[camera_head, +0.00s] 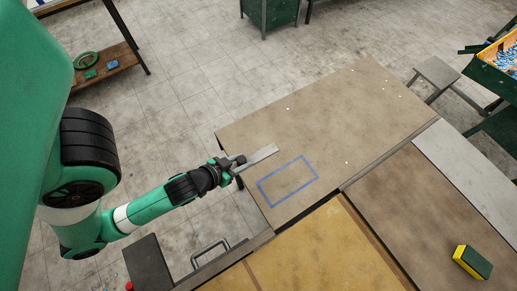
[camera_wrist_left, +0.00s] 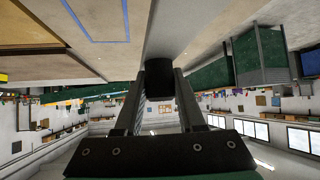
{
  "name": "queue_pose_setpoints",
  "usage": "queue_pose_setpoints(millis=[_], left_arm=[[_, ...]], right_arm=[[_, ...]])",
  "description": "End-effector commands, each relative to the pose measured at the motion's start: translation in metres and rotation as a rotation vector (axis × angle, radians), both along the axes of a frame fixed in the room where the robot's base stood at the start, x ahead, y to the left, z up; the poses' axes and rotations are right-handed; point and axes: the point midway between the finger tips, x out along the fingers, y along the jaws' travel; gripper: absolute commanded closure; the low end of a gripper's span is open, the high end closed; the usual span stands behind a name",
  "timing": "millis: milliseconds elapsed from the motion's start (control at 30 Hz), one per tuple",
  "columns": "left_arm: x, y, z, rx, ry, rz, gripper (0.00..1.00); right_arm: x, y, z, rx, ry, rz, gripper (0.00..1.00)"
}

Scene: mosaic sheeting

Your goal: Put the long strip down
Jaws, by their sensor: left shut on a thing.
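My left gripper (camera_head: 237,163) is shut on the long strip (camera_head: 262,154), a thin, flat grey piece, at the near left of the brown table (camera_head: 310,115). The strip points out to the right from the fingers, beside the upper left of a blue outlined rectangle (camera_head: 295,193) on the tabletop. In the left wrist view the fingers (camera_wrist_left: 159,82) close on a dark block, and the pale strip (camera_wrist_left: 180,28) runs upward from it. The blue outline (camera_wrist_left: 97,38) shows to its left. I cannot tell if the strip touches the table. My right gripper is out of view.
A yellow-and-green sponge (camera_head: 472,262) lies on the brown surface at the lower right. A yellow-topped surface (camera_head: 330,250) borders the table in front. A green bin with blue pieces (camera_head: 495,75) stands at the right. The tabletop is mostly clear, with a few tiny white specks.

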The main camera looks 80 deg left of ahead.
Motion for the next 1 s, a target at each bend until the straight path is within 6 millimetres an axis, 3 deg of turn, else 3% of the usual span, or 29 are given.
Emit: queue_pose_setpoints(millis=[267,600,800,1000], left_arm=[[0.007,0.006,-0.004,0.002,-0.005,0.010,1.00],[0.084,0.049,-0.044,0.003,-0.006,0.007,1.00],[0.109,0.064,-0.085,0.002,-0.003,0.006,1.00],[0.117,0.068,-0.093,0.002,-0.003,0.006,1.00]], right_arm=[[0.000,0.000,-0.001,0.000,0.000,0.000,0.28],[0.000,0.000,-0.016,0.000,0.000,0.000,0.28],[0.000,0.000,-0.033,0.000,0.000,0.000,0.28],[0.000,0.000,-0.035,0.000,0.000,0.000,0.28]])
